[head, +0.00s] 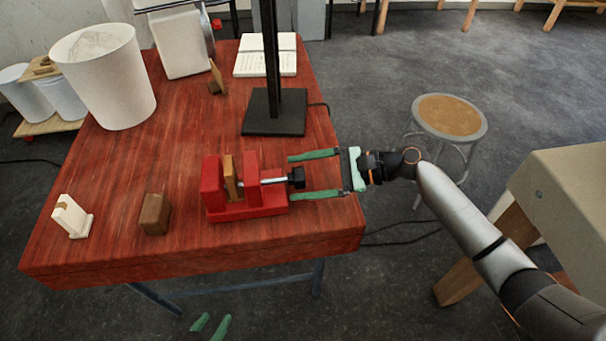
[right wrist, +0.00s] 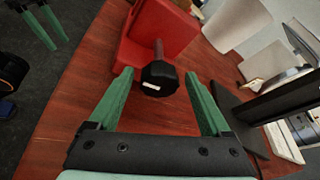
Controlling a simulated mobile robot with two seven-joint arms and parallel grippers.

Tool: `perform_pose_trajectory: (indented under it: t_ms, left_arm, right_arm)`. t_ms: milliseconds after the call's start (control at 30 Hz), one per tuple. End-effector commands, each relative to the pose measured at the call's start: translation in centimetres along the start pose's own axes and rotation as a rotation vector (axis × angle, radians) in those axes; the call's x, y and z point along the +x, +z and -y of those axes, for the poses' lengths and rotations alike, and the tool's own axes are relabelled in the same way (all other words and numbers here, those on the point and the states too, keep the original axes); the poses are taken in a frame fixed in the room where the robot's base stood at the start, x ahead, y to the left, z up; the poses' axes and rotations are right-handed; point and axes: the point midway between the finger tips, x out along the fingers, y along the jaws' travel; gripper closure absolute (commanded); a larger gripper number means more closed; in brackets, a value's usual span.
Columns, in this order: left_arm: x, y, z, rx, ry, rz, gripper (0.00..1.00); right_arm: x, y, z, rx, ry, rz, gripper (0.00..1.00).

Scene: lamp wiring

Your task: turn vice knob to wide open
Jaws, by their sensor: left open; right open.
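The red vice (head: 247,209) stands near the table's front right corner, with a tan wooden piece (head: 230,180) upright between its jaws. A steel screw runs from its right jaw to the black vice knob (head: 297,177). My right gripper (head: 291,177) is open, reaching in from the right, with its green fingers on either side of the knob. In the right wrist view the knob (right wrist: 160,79) sits between the fingertips (right wrist: 159,73), with gaps on both sides. My left gripper (head: 211,327) is open and empty, low in front of the table; it also shows in the right wrist view (right wrist: 40,22).
A black lamp stand (head: 274,112) rises behind the vice. A brown block (head: 155,214) and a cream holder (head: 72,217) stand left of it. A white shade (head: 105,77) and an open book (head: 265,62) are further back. A stool (head: 449,116) stands on the right.

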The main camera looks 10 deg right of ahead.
Motion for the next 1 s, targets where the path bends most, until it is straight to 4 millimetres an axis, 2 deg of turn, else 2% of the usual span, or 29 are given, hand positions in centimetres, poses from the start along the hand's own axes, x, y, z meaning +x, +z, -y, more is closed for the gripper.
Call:
perform_pose_trajectory:
  t_ms: [167,500,700,833,1000]
  left_arm:
    - [0.0,0.0,0.0,0.0,0.0,0.0,0.5]
    - [0.0,0.0,0.0,0.0,0.0,-0.001,0.5]
    - [0.1,0.0,0.0,0.0,0.0,-0.001,0.5]
    - [0.1,0.0,0.0,0.0,0.001,-0.001,0.5]
    - [0.1,0.0,0.0,0.0,0.001,-0.001,0.5]
  right_arm:
    - [-1.2,-0.1,0.0,0.0,-0.001,-0.002,0.18]
    - [-8.2,-0.1,0.0,0.001,0.0,-0.004,0.18]
    - [-11.4,-0.1,0.0,0.001,0.0,-0.002,0.18]
    - [-12.3,0.0,0.0,0.0,0.0,-0.001,0.18]
    - [-12.6,0.0,0.0,0.0,0.0,0.001,0.18]
